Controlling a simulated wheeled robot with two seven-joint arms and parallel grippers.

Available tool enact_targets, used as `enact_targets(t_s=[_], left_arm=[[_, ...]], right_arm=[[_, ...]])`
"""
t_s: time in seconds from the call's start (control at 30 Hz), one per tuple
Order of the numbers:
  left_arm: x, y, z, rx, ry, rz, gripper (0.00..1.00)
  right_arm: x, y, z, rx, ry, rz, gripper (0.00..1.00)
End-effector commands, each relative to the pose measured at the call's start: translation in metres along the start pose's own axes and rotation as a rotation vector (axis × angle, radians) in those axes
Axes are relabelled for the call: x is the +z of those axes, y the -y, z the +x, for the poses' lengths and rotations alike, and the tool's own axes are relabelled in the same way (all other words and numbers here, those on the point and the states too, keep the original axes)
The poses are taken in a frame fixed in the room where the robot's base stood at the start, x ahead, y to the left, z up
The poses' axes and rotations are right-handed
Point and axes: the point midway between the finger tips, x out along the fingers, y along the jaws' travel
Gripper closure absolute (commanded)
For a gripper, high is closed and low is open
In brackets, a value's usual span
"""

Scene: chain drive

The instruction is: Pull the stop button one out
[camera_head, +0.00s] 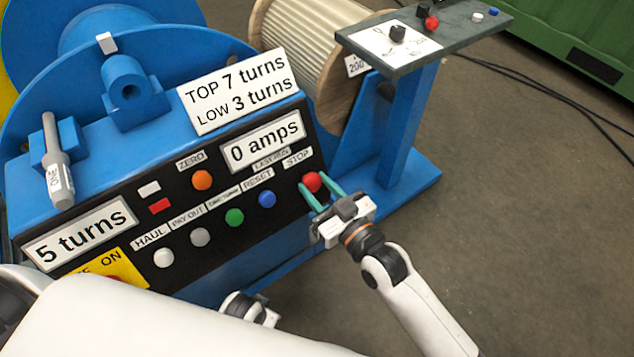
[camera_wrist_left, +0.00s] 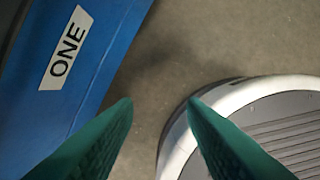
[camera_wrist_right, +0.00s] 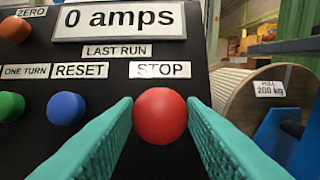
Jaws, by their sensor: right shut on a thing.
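The red stop button (camera_head: 312,182) is at the right end of the button row on the black panel, under the STOP label. It also shows in the right wrist view (camera_wrist_right: 160,115). My right gripper (camera_head: 320,194) reaches it from the front right, its green fingers on either side of the red knob and shut on it. In the left wrist view, my left gripper (camera_wrist_left: 158,105) has its fingers apart with nothing between them. It is over the floor beside a blue surface (camera_wrist_left: 85,60) with a ONE label.
The panel (camera_head: 130,205) also has a blue RESET button (camera_head: 267,199), a green button (camera_head: 235,217) and an orange ZERO button (camera_head: 202,180). The display (camera_head: 263,141) reads 0 amps. A grey control shelf (camera_head: 450,40) on a blue post stands at the right.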

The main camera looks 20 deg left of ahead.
Motion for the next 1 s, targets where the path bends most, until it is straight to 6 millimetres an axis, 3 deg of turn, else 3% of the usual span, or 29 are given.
enact_targets(t_s=[0.33,0.37,0.47,0.8,0.93,1.0], left_arm=[[-0.002,0.001,0.003,-0.001,0.0,0.001,0.62],[-0.002,0.001,0.003,-0.001,0.0,0.001,0.62],[-0.002,0.001,0.003,0.0,0.0,0.001,0.62],[-0.001,0.0,0.002,0.0,0.001,0.001,0.62],[-0.002,0.0,0.002,0.0,0.004,0.001,0.62],[-0.009,0.001,0.011,-0.002,-0.008,0.002,0.62]], right_arm=[[0.0,0.0,-0.002,0.0,0.0,0.001,1.0],[0.0,0.0,-0.002,0.0,0.0,0.001,0.6],[0.0,0.0,-0.002,0.0,0.0,0.001,0.44],[0.0,0.0,-0.004,0.0,-0.001,0.001,0.43],[0.0,0.0,-0.019,-0.001,-0.002,0.001,0.43],[0.0,0.0,-0.033,0.0,-0.004,0.001,0.43]])
